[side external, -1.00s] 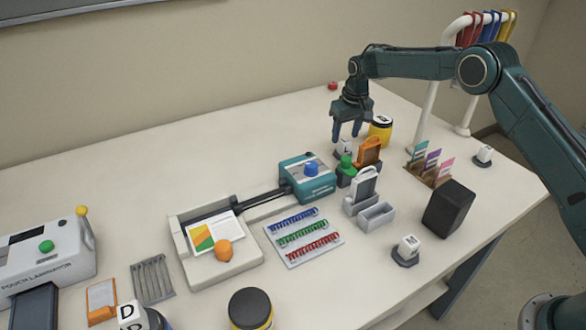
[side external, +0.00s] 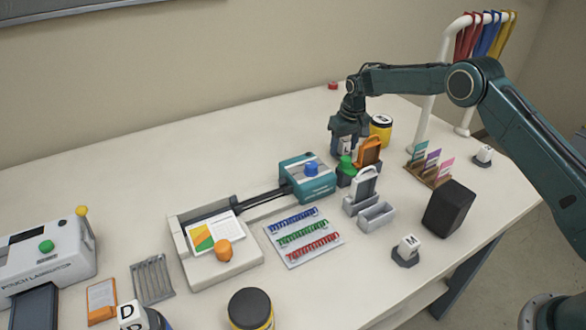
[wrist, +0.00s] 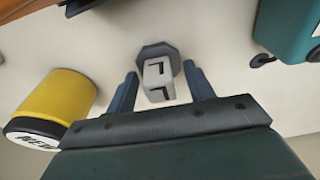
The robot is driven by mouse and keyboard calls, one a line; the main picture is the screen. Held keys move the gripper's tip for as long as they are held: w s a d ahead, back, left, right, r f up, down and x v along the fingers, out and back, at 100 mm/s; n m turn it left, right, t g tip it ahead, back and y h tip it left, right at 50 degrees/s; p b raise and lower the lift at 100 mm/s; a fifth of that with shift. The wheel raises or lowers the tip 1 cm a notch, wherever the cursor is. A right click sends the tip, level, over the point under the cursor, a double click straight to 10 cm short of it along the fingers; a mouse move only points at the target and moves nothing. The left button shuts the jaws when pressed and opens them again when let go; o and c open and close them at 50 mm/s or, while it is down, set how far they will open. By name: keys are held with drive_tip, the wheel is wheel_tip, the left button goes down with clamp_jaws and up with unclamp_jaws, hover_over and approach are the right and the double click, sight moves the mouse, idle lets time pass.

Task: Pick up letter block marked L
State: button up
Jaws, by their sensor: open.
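The letter block marked L (wrist: 158,79) is a white block with black L marks on two faces. It stands on a dark grey base (wrist: 157,50) in the wrist view. My gripper (wrist: 164,78) is open, with one finger on each side of the block and a visible gap on both sides. In the side external view my gripper (side external: 345,150) is lowered around the block (side external: 345,144), which is mostly hidden behind the fingers.
A yellow jar with a black lid (side external: 381,128) stands close to the right of my gripper. A green-knobbed item (side external: 346,170) and an orange-framed holder (side external: 368,152) are just in front. Another white block (side external: 408,245) sits nearer the front edge.

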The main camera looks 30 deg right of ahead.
sight(345, 140)
clamp_jaws()
drive_tip(key=shift+r, duration=0.15)
wheel_tip(345, 140, up, 20)
idle(0.8)
idle(0.5)
